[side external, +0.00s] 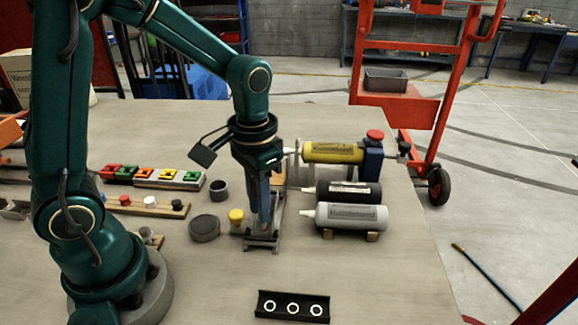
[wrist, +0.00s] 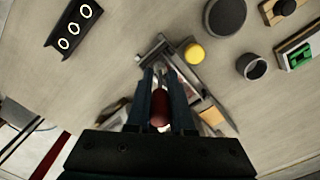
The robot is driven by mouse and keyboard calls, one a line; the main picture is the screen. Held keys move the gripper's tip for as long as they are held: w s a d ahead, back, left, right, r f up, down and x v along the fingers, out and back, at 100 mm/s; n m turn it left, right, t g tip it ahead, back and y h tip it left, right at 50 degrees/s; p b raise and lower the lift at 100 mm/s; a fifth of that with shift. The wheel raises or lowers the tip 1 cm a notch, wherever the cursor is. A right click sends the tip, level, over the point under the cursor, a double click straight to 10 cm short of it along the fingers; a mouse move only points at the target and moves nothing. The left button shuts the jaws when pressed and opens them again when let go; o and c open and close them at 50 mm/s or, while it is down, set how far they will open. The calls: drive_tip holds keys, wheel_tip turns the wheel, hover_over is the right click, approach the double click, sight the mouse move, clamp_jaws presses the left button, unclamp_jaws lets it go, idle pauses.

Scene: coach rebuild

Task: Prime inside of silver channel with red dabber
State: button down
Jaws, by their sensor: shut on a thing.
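My gripper (side external: 263,228) points down over the silver channel (side external: 262,243), its fingertips low and close to it. In the wrist view my gripper (wrist: 160,72) is shut on the red dabber (wrist: 159,112), whose red end shows between the fingers. The silver channel (wrist: 212,98) runs slantwise beneath the fingers there and is partly hidden by them. The dabber's tip is hidden, so I cannot tell whether it touches the channel's inside.
A yellow-capped piece (side external: 236,215) and a dark round disc (side external: 205,228) stand left of the channel. Yellow, black and grey cartridges (side external: 350,216) lie on the right. A black strip with three white rings (side external: 292,306) lies in front. Bare table surrounds that strip.

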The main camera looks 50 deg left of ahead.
drive_tip(key=shift+r, duration=3.45)
drive_tip(key=shift+w+r, duration=0.1)
drive_tip(key=shift+w+a+f, duration=0.8)
drive_tip(key=shift+w+a, duration=0.25)
drive_tip(key=shift+w+a+f, duration=0.75)
drive_tip(key=shift+w+a, duration=0.25)
drive_tip(key=shift+w+a+f, duration=0.8)
drive_tip(key=shift+w+a, duration=0.25)
